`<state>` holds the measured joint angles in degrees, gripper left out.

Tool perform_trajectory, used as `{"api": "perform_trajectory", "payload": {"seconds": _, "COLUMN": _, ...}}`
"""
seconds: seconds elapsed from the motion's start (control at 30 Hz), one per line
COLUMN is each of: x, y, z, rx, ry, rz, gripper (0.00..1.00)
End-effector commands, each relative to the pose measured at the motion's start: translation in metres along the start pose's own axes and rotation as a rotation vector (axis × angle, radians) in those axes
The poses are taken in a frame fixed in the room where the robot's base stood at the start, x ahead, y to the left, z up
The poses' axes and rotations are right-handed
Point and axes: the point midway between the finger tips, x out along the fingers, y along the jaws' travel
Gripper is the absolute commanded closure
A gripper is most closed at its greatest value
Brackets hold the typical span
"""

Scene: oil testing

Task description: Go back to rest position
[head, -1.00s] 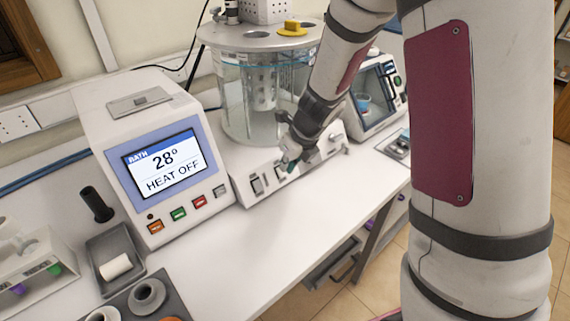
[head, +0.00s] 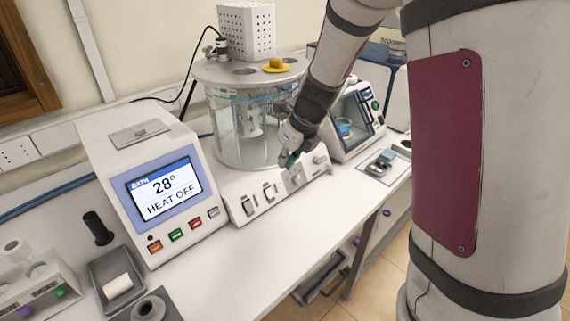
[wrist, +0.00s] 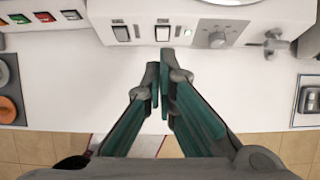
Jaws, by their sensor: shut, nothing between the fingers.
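My gripper (wrist: 160,80) is shut and empty in the wrist view, its two teal-and-grey fingers together over the white bench top. In the head view my gripper (head: 288,158) is small and partly covered by my own wrist. It is in front of the bath's white base (head: 262,196) with its switches. The fingers look apart from the switches.
The display unit (head: 150,185) reads 28° HEAT OFF. A grey tray (head: 112,272) and a tube rack (head: 35,290) are at lower left. The front bench top (head: 250,255) is clear.

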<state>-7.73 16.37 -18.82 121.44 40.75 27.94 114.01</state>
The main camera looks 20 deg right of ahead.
Motion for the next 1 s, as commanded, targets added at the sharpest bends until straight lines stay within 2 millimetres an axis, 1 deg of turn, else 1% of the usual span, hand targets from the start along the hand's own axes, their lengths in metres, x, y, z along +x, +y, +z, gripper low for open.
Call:
{"api": "perform_trajectory", "payload": {"seconds": 0.37, "x": 0.000, "y": 0.000, "z": 0.000, "rx": -0.001, "ry": 0.000, "rz": 0.000, "gripper": 1.00}}
{"api": "perform_trajectory", "payload": {"seconds": 0.47, "x": -0.006, "y": 0.003, "z": 0.001, "rx": -0.044, "ry": -0.007, "rz": 0.004, "gripper": 1.00}}
{"api": "perform_trajectory", "payload": {"seconds": 0.53, "x": -0.019, "y": 0.010, "z": 0.001, "rx": -0.132, "ry": -0.017, "rz": 0.012, "gripper": 1.00}}
{"api": "perform_trajectory", "payload": {"seconds": 0.57, "x": -0.026, "y": 0.014, "z": 0.001, "rx": -0.187, "ry": -0.024, "rz": 0.017, "gripper": 1.00}}
{"api": "perform_trajectory", "payload": {"seconds": 0.67, "x": -0.058, "y": 0.032, "z": -0.002, "rx": -0.439, "ry": -0.049, "rz": 0.031, "gripper": 1.00}}
{"api": "perform_trajectory", "payload": {"seconds": 0.7, "x": -0.072, "y": 0.040, "z": -0.006, "rx": -0.560, "ry": -0.058, "rz": 0.033, "gripper": 1.00}}
{"api": "perform_trajectory", "payload": {"seconds": 0.77, "x": -0.093, "y": 0.052, "z": -0.012, "rx": -0.749, "ry": -0.071, "rz": 0.032, "gripper": 1.00}}
{"api": "perform_trajectory", "payload": {"seconds": 0.8, "x": -0.106, "y": 0.060, "z": -0.017, "rx": -0.874, "ry": -0.078, "rz": 0.030, "gripper": 1.00}}
{"api": "perform_trajectory", "payload": {"seconds": 0.87, "x": -0.125, "y": 0.071, "z": -0.026, "rx": -1.060, "ry": -0.084, "rz": 0.022, "gripper": 1.00}}
{"api": "perform_trajectory", "payload": {"seconds": 0.9, "x": -0.137, "y": 0.078, "z": -0.032, "rx": -1.186, "ry": -0.086, "rz": 0.013, "gripper": 1.00}}
{"api": "perform_trajectory", "payload": {"seconds": 0.97, "x": -0.154, "y": 0.087, "z": -0.043, "rx": -1.374, "ry": -0.082, "rz": -0.002, "gripper": 1.00}}
{"api": "perform_trajectory", "payload": {"seconds": 1.0, "x": -0.164, "y": 0.093, "z": -0.052, "rx": -1.499, "ry": -0.076, "rz": -0.012, "gripper": 1.00}}
